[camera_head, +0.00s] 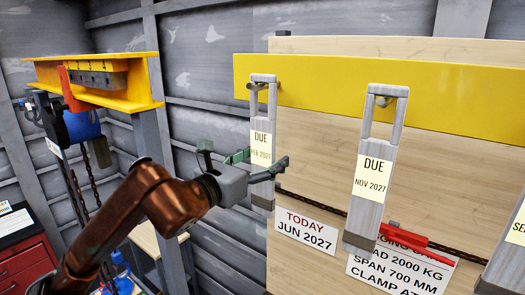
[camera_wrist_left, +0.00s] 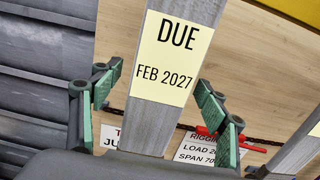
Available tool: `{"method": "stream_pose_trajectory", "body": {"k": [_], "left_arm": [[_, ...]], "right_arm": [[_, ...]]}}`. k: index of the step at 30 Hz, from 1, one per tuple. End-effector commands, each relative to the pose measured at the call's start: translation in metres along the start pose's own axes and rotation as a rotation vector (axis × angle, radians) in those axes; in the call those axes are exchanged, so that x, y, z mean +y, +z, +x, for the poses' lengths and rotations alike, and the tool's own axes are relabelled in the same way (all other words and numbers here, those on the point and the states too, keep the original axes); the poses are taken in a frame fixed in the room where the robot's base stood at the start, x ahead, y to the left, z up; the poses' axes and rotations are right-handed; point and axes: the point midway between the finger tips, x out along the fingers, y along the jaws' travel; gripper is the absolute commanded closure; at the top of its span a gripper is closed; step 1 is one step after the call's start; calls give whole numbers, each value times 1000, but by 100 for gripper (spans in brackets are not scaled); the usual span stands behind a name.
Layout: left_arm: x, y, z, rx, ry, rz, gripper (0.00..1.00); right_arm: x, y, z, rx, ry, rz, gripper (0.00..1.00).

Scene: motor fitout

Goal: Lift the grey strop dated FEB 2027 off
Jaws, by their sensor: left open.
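The grey strop dated FEB 2027 (camera_head: 262,110) hangs by its top loop from a hook on the yellow beam in the head view. Its yellow DUE FEB 2027 label (camera_wrist_left: 172,58) fills the middle of the left wrist view. My left gripper (camera_head: 243,163) is at the strop's lower part, just below the label in the head view. In the left wrist view its green-padded fingers (camera_wrist_left: 154,86) are open, one on each side of the strop, with visible gaps. My right gripper is not in view.
A second grey strop (camera_head: 375,165), labelled NOV 2027, hangs to the right; another shows partly at the right edge. Behind are the yellow beam (camera_head: 420,95), a wooden board and a TODAY JUN 2027 sign (camera_head: 306,230). A red clamp-like part (camera_head: 400,242) lies behind the NOV strop.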

Motion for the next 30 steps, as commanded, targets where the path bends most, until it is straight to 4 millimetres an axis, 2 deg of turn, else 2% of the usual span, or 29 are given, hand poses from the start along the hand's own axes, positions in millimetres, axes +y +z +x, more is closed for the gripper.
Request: {"method": "stream_pose_trajectory", "body": {"k": [6, 30], "left_arm": [[0, -2, 1, 1, 0, 0, 32], [0, -1, 0, 0, 0, 0, 87]], "right_arm": [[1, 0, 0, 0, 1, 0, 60], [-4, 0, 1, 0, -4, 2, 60]]}}
